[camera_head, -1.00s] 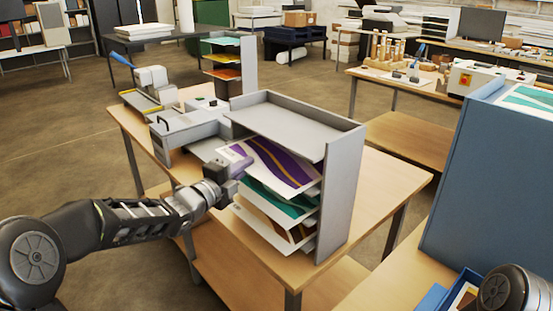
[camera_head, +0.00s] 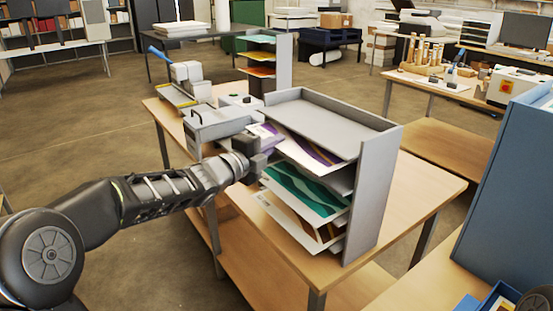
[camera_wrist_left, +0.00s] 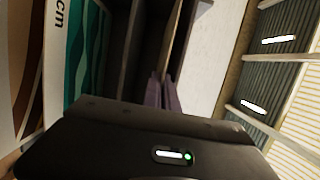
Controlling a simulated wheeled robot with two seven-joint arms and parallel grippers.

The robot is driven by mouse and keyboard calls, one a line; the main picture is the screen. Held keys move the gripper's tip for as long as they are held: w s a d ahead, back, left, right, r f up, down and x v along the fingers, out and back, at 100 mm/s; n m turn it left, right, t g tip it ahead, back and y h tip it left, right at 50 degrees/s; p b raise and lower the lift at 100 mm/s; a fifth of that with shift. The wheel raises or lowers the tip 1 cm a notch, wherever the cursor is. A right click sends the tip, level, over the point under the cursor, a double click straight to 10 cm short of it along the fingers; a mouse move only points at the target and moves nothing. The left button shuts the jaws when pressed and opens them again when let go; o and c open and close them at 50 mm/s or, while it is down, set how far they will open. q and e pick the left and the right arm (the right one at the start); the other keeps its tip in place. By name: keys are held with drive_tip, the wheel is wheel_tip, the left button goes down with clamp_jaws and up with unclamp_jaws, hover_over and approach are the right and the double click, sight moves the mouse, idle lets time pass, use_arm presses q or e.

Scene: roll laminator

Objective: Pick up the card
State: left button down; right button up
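The white card with a purple band (camera_head: 318,152) is in the upper slot of the grey tray rack (camera_head: 372,195), under its top shelf, with its left part sticking out. My left gripper (camera_head: 265,147) is at the card's protruding edge and appears shut on it, partly covering it. In the left wrist view the two fingers (camera_wrist_left: 161,92) are close together; the card between them is hard to make out. A teal-patterned card (camera_head: 305,192) and a brown-patterned one lie in the slots below. The teal card also shows in the left wrist view (camera_wrist_left: 88,50). My right gripper is not in view.
The rack stands on a wooden table (camera_head: 425,185). A grey laminator (camera_head: 215,122) is just behind and left of my gripper. A second tray stand (camera_head: 283,62) is farther back. A blue panel (camera_head: 510,170) rises at the right.

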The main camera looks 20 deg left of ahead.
use_arm(q)
wheel_tip(320, 180, up, 2)
drive_tip(key=shift+r, duration=0.1)
drive_tip(key=s+a+b, duration=0.3)
drive_tip(key=s+a, duration=0.9)
drive_tip(key=s, duration=0.3)
drive_tip(key=shift+a+f, duration=0.3)
drive_tip(key=shift+f, duration=0.05)
